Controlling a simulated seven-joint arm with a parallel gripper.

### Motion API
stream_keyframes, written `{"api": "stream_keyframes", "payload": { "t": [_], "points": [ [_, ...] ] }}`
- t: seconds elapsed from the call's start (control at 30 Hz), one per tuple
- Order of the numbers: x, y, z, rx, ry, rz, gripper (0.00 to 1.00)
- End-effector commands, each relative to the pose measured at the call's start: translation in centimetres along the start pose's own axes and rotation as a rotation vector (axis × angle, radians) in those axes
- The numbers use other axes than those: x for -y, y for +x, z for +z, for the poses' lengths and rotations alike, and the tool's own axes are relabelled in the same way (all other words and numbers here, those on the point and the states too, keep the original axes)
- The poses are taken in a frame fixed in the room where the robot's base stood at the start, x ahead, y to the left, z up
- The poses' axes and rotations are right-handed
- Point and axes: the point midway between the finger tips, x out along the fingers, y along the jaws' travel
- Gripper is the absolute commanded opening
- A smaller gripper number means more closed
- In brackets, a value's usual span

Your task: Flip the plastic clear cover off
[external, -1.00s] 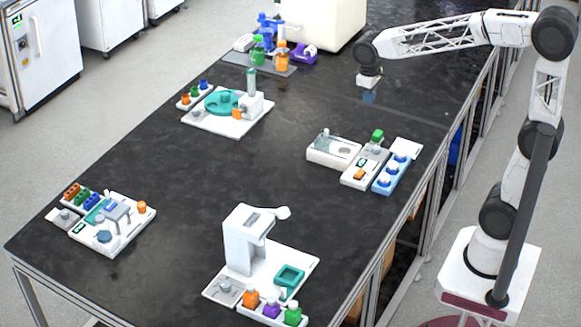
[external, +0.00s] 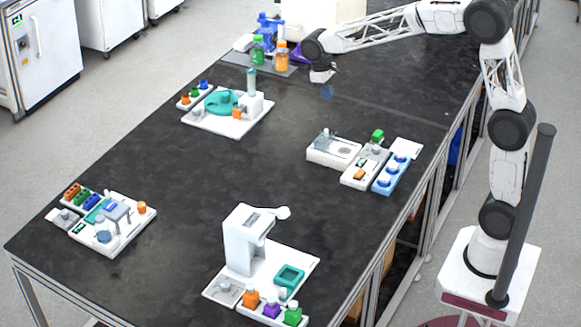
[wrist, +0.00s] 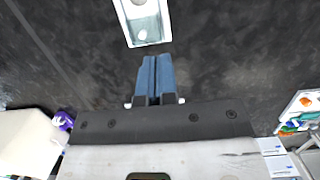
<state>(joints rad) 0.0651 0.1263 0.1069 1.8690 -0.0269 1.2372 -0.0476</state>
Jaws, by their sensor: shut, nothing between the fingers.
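A small white box (external: 333,150) stands on the black table right of centre in the external view. Its top looks glassy and pale, which seems to be the clear cover, but its edges are hard to make out there. In the wrist view, the white box (wrist: 145,35) is cut off at the top edge, with a see-through pale green surface. My gripper (external: 326,92) hangs above the table, behind the box and apart from it. In the wrist view, the blue fingers of my gripper (wrist: 155,60) are together and empty, pointing towards the near end of the box.
A teal-disc station (external: 222,105) is to the left. Bottles (external: 281,57) stand behind. The table between the box and my gripper is clear.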

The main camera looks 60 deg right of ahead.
Motion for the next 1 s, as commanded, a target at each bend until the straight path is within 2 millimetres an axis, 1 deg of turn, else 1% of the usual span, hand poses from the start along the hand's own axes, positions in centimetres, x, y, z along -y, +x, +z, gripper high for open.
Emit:
{"api": "stream_keyframes", "payload": {
  "t": [0.03,0.1,0.37,0.7,0.9,1.0],
  "points": [
    [-0.1,0.3,-1.0,0.009,0.000,0.000,0.00],
    [-0.3,0.7,-2.2,0.021,0.000,-0.001,0.00],
    [-1.0,2.3,-6.5,0.065,-0.002,-0.003,0.00],
    [-1.9,4.9,-12.0,0.124,-0.006,-0.007,0.00],
    [-2.5,6.5,-14.8,0.154,-0.007,-0.010,0.00],
    [-2.7,7.2,-15.9,0.166,-0.008,-0.011,0.00]
  ]
}}
